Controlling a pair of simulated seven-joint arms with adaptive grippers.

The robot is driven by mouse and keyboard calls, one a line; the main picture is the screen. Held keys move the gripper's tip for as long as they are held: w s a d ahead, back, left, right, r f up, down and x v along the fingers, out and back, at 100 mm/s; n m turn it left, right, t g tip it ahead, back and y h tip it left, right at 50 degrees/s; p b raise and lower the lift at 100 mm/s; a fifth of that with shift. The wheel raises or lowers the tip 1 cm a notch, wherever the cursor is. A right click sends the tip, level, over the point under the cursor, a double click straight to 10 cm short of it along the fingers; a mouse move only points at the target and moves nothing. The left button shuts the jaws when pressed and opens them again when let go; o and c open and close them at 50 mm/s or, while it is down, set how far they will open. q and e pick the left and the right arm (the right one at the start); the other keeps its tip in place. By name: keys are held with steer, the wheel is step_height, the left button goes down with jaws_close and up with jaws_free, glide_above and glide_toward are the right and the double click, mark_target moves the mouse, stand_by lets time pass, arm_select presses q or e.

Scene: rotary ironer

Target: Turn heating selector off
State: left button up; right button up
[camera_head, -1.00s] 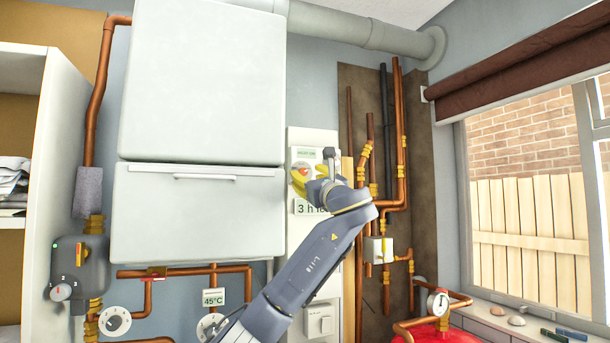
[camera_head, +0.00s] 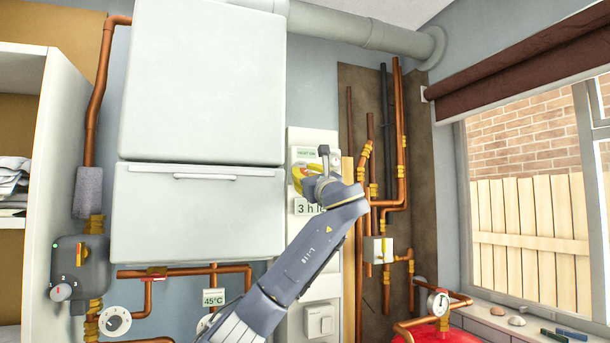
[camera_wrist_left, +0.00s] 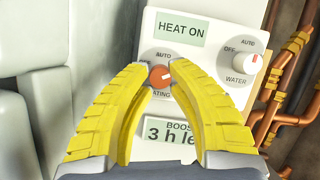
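The heating selector is a round orange-red knob (camera_wrist_left: 160,76) with a light pointer mark, on a white control panel (camera_wrist_left: 204,88). Its dial shows AUTO at the top; the OFF label is partly hidden by a finger. A green display (camera_wrist_left: 180,29) above it reads HEAT ON. My left gripper (camera_wrist_left: 161,74) has its yellow fingertips on both sides of the knob and seems closed on it. In the head view, my left gripper (camera_head: 302,178) is at the panel and covers most of the knob. My right gripper is not in view.
A boost display (camera_wrist_left: 166,131) is below, partly covered. A white cabinet (camera_head: 200,210) stands left of the panel; copper pipes (camera_head: 398,130) run on the right.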

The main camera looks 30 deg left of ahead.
arm_select(q)
jaws_close()
steer(key=n+g, duration=0.1)
steer(key=n, duration=0.2)
steer(key=n+g, duration=0.2)
steer(key=n, duration=0.1)
steer(key=shift+w+d+n+y, duration=0.15)
steer(key=shift+n+y, duration=0.15)
steer(key=shift+y, duration=0.1)
steer(key=n+g, duration=0.2)
steer(key=n, duration=0.2)
steer(key=shift+r+n, duration=0.15)
steer(key=shift+n, duration=0.25)
steer(key=n+g, duration=0.1)
steer(key=n, duration=0.1)
steer(key=n+g+h, duration=0.1)
steer(key=n, duration=0.2)
steer(key=shift+r, duration=0.1)
steer(key=shift+o, duration=0.5)
jaws_free()
steer(key=o, duration=0.6)
